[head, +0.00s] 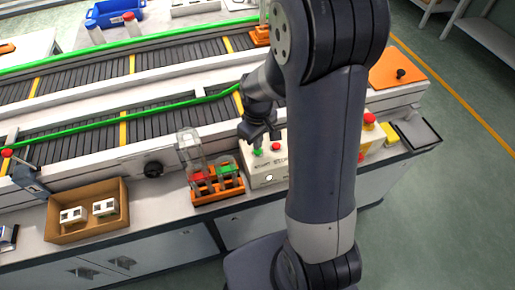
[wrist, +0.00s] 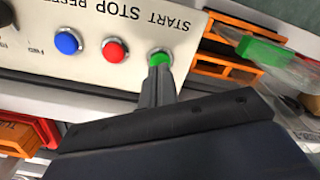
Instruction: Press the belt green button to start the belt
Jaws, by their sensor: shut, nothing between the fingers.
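The green start button (wrist: 159,58) sits on a white control box (wrist: 40,30) under the word START in the wrist view. My gripper (wrist: 158,72) is shut and empty, its fingertips at the lower edge of the green button. They look to be touching it or very close; I cannot tell whether the button is pushed in. The red stop button (wrist: 114,49) and the blue reset button (wrist: 67,42) are beside it. In the head view my gripper (head: 258,149) is over the control box (head: 262,176), and the belt (head: 80,138) runs behind it.
An orange rack (head: 218,194) with a clear bottle and a green item stands just left of the box. A cardboard tray (head: 88,229) with two white parts lies farther left. A red emergency knob (head: 368,118) is to the right, partly behind my arm.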

